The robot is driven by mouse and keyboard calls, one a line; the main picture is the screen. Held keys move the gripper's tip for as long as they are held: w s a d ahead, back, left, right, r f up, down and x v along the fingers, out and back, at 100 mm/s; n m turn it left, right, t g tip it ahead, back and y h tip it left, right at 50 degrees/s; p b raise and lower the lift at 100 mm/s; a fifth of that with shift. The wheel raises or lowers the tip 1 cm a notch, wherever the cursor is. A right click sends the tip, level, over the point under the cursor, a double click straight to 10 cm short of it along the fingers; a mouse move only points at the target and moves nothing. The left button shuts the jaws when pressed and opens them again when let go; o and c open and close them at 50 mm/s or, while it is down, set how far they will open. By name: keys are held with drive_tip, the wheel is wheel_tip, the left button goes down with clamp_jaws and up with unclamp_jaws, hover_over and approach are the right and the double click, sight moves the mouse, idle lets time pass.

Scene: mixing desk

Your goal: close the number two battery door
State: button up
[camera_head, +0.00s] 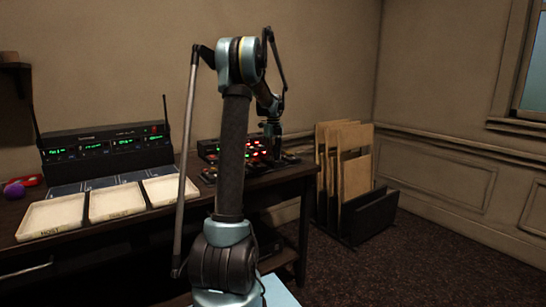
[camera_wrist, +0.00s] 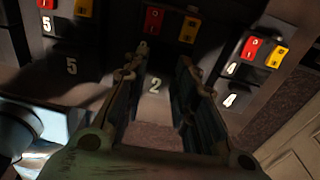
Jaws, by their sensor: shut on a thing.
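In the wrist view, a dark panel marked "2" (camera_wrist: 154,86), which looks like the number two battery door, lies between my gripper's fingers (camera_wrist: 160,68). The fingers are apart, one on each side of it, and shut on it. Whether the door is fully down cannot be told. A red and a yellow block show just beyond it. In the head view my gripper (camera_head: 272,146) points down over the device with red and green lights (camera_head: 252,151) at the right end of the desk; its fingertips are too small to make out.
Bays marked "5" (camera_wrist: 71,66) and "4" (camera_wrist: 229,100) flank the panel. The desk (camera_head: 285,177) also bears a receiver with two antennas (camera_head: 105,146) and three white trays (camera_head: 116,202). A rack of boards (camera_head: 352,178) stands right of the desk; carpet is clear beyond.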

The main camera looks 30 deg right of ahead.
drive_tip(key=o, duration=1.1)
drive_tip(key=r, duration=1.1)
drive_tip(key=shift+w+r, duration=0.35)
drive_tip(key=shift+r, duration=0.05)
drive_tip(key=shift+a, duration=0.1)
drive_tip(key=s+a+f+n, duration=0.1)
drive_tip(key=s+a+n, duration=0.45)
drive_tip(key=a, duration=0.45)
drive_tip(key=s+a+n+t, duration=0.1)
drive_tip(key=s+a+n, duration=0.4)
drive_tip(key=a, duration=0.5)
drive_tip(key=s+a+f+n, duration=0.1)
drive_tip(key=s+a+n, duration=0.4)
drive_tip(key=a, duration=0.5)
drive_tip(key=s+a+f+n, duration=0.5)
drive_tip(key=s+f+n, duration=0.1)
drive_tip(key=s, duration=0.1)
drive_tip(key=s+a+f+n+t, duration=0.1)
drive_tip(key=s+a+f+n, duration=0.4)
drive_tip(key=s+f+n, duration=0.2)
drive_tip(key=s+a+f+n, duration=0.4)
drive_tip(key=s+f+n, duration=0.2)
drive_tip(key=s+f, duration=0.1)
drive_tip(key=shift+s+a+f+n+t, duration=0.15)
drive_tip(key=shift+a+n+t, duration=0.1)
drive_tip(key=shift+a+t, duration=0.15)
